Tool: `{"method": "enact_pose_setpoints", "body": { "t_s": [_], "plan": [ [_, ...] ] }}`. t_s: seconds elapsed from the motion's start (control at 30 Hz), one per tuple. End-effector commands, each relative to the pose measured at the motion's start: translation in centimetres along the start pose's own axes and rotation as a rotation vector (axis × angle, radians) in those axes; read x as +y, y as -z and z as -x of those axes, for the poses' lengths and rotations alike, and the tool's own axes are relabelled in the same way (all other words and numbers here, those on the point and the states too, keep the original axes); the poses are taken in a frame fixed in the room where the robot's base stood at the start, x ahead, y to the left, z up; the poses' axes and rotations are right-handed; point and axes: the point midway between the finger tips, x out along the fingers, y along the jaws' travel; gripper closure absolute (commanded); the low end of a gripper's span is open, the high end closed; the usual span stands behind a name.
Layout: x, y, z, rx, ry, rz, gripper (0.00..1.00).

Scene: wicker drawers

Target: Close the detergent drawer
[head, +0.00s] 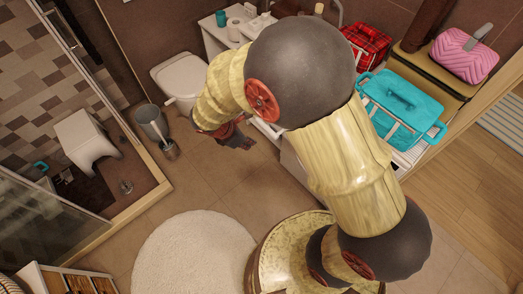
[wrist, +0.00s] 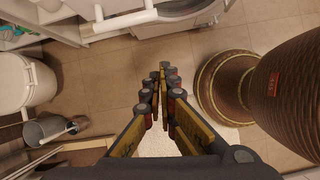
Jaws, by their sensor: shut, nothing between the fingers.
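In the wrist view, a white protruding part that looks like the pulled-out detergent drawer (wrist: 125,20) juts from the washing machine (wrist: 190,18) at the top edge. The machine's round door shows beside it, to the right. My gripper (wrist: 162,75) is shut and empty, below the drawer in the picture and apart from it, over the tiled floor. In the head view, my gripper (head: 243,142) hangs left of the machine, near its front. My arm hides most of the machine and the drawer there, so how far the drawer stands out cannot be told.
A teal basket (head: 398,95) and a red plaid bag (head: 366,42) stand on the surface at the right. A toilet (head: 180,80), a bin (head: 152,122) and a white stool (head: 88,138) are at the left. A round rug (head: 190,252) lies on otherwise open floor.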

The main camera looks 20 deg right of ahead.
Motion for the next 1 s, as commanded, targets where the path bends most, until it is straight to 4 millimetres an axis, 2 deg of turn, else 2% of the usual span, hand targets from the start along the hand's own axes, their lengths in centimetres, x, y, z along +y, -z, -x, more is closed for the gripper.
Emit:
{"method": "enact_pose_setpoints", "body": {
  "t_s": [0.13,0.37,0.87,1.0],
  "plan": [
    [0.8,-0.2,0.1,-0.006,-0.024,0.120,1.00],
    [0.8,-0.1,-0.9,-0.004,-0.024,0.164,1.00],
    [0.9,-0.1,-10.2,-0.004,-0.022,0.160,1.00],
    [1.4,-2.2,-10.5,-0.003,-0.025,0.155,1.00]
  ]
}}
